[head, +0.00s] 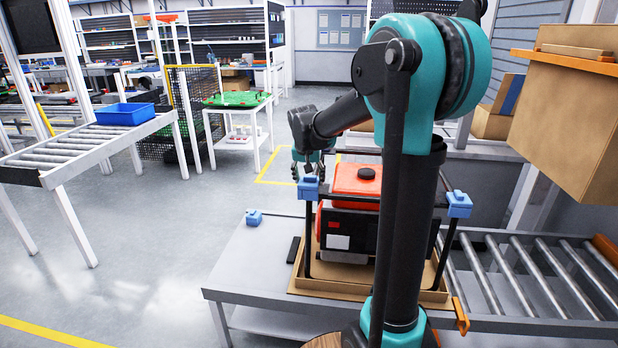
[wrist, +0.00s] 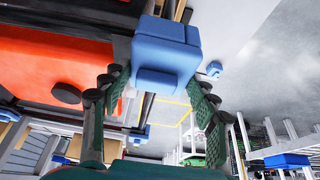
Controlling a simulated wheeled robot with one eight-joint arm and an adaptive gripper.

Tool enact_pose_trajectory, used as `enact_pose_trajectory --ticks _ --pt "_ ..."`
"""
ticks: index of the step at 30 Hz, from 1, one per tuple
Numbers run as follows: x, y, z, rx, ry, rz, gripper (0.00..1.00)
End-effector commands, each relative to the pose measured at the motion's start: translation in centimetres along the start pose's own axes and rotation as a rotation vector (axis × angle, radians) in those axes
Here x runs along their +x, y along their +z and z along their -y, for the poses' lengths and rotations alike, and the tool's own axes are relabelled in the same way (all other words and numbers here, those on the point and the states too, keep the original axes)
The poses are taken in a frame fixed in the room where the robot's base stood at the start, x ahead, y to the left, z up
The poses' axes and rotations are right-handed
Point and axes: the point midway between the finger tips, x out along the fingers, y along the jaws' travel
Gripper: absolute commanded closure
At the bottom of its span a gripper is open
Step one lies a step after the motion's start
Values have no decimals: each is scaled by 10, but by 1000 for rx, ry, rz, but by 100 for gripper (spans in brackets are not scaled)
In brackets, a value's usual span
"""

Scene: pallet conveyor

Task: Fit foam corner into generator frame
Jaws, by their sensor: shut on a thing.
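The generator (head: 357,181) has a red tank and a black frame (head: 308,243), and stands in a shallow cardboard tray (head: 340,288). My gripper (head: 308,173) is above the frame's left corner in the head view. It is shut on a blue foam corner (head: 309,189), which also shows between the fingers in the wrist view (wrist: 166,48). This foam corner is at the top of a black post; I cannot tell whether it is fully seated. Another foam corner (head: 459,204) sits on the frame's right corner. A loose foam corner (head: 254,217) lies on the table, left of the tray.
The grey table (head: 245,262) is mostly clear left of the tray. A roller conveyor (head: 540,270) runs off to the right. A cardboard box (head: 565,120) is at the upper right. Another roller conveyor with a blue bin (head: 124,114) stands at the left.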

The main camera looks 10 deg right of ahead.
Motion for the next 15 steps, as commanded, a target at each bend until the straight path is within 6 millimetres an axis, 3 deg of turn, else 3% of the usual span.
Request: enact_pose_trajectory --ticks 15 --pt "13 5 0 0 0 0 65"
